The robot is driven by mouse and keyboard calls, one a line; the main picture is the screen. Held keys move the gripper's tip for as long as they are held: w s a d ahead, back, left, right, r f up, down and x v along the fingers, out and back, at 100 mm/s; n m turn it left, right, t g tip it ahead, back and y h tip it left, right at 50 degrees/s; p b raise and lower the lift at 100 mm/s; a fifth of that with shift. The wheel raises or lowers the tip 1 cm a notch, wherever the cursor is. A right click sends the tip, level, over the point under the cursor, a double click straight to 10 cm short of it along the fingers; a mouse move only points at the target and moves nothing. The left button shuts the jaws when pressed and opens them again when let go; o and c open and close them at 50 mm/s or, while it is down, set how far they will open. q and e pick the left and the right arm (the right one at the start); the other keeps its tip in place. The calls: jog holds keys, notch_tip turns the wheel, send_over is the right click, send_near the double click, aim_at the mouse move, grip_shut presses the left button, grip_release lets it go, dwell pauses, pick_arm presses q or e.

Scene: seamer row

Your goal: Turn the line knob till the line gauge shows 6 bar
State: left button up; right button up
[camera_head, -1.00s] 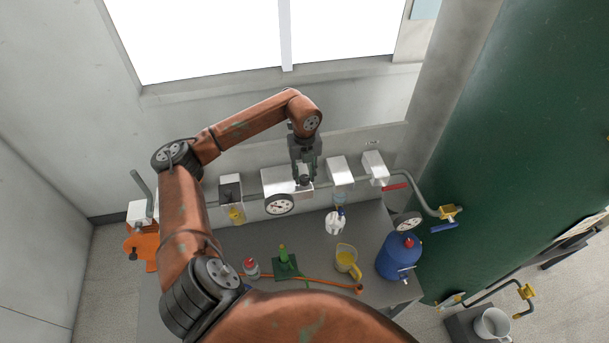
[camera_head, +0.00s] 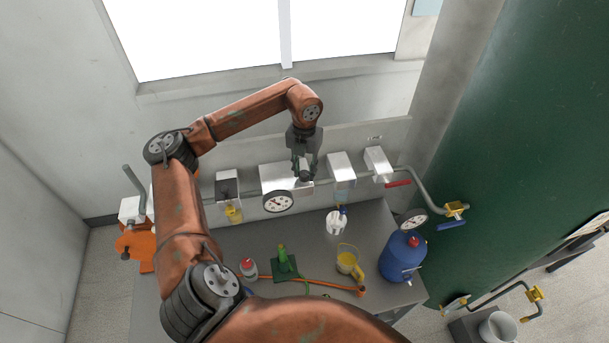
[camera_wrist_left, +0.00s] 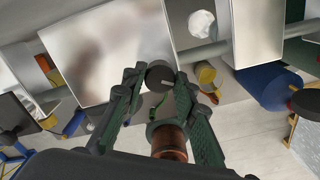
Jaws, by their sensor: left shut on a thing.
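The line knob (camera_wrist_left: 160,74) is a dark round knob with a pale mark, between the fingertips in the left wrist view. My left gripper (camera_head: 304,172) reaches down to it at the front of the white box on the pipe and is shut on it; its fingers show in the left wrist view (camera_wrist_left: 158,88). The fingers partly hide the knob in the head view. My right gripper is out of view.
More white boxes (camera_head: 341,168) sit along the pipe, with a red lever (camera_head: 398,183) at right. A blue tank (camera_head: 400,259) has a second gauge (camera_head: 412,221) beside it. A yellow jug (camera_head: 347,263), a white bottle (camera_head: 335,223) and a green stand (camera_head: 283,264) occupy the bench.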

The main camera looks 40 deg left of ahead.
pick_arm(q)
jog(key=m+b, duration=0.2)
jog(key=m, duration=0.3)
jog(key=shift+f+m+b, duration=0.1)
jog(key=shift+m+b, duration=0.2)
jog(key=shift+b, duration=0.1)
jog(key=m+b, duration=0.1)
jog(key=m, duration=0.2)
jog(key=shift+m+b, duration=0.3)
jog(key=shift+m, duration=1.1)
jog(key=o, duration=1.2)
jog(key=shift+c, duration=0.2)
